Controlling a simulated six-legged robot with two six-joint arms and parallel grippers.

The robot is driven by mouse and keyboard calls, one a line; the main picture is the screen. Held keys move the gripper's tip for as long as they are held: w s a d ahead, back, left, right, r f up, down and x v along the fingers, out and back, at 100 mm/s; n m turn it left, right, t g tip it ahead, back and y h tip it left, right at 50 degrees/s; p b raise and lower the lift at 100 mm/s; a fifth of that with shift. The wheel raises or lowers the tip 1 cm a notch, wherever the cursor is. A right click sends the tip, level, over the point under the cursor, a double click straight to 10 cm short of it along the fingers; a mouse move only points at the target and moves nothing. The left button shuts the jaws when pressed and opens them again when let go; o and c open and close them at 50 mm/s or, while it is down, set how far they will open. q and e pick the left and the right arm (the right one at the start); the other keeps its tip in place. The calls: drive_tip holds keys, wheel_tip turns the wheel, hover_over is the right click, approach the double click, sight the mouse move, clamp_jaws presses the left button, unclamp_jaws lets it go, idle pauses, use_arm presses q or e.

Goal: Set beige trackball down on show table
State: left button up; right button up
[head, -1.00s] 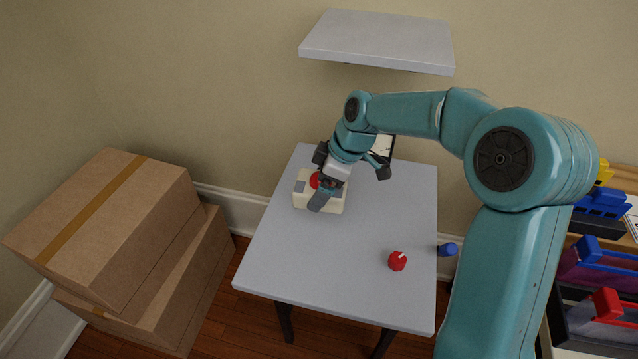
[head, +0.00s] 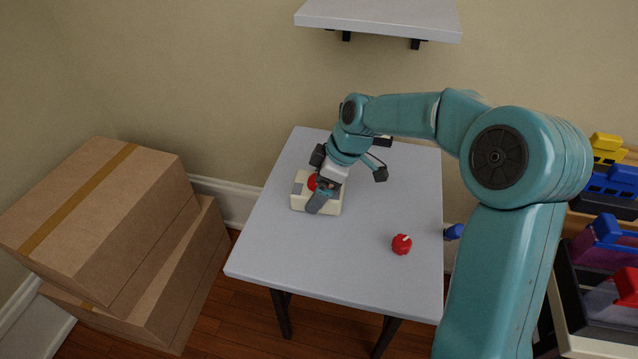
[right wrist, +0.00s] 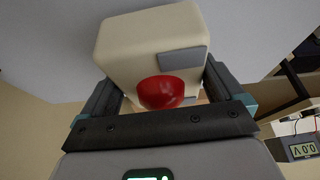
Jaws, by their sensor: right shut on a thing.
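The beige trackball (head: 331,205) is a cream box with a red ball and grey buttons. In the head view it is over the left part of the grey show table (head: 290,260). My right gripper (head: 318,196) is shut on it from above. In the right wrist view the trackball (right wrist: 148,45) sits between the two fingers (right wrist: 160,95), with its red ball facing the camera. I cannot tell whether its underside touches the table. My left gripper is not in view.
A small red object (head: 401,245) lies on the table's right part. A blue object (head: 453,231) is by its right edge. A grey wall shelf (head: 380,18) hangs behind. Cardboard boxes (head: 110,220) stand at left, coloured bins (head: 606,240) at right. The table's front is clear.

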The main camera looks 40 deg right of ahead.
sight(314, 176)
drive_tip(key=shift+f, duration=0.35)
drive_tip(key=o, duration=0.8)
drive_tip(key=shift+r+p, duration=1.95)
drive_tip(key=shift+r, duration=1.05)
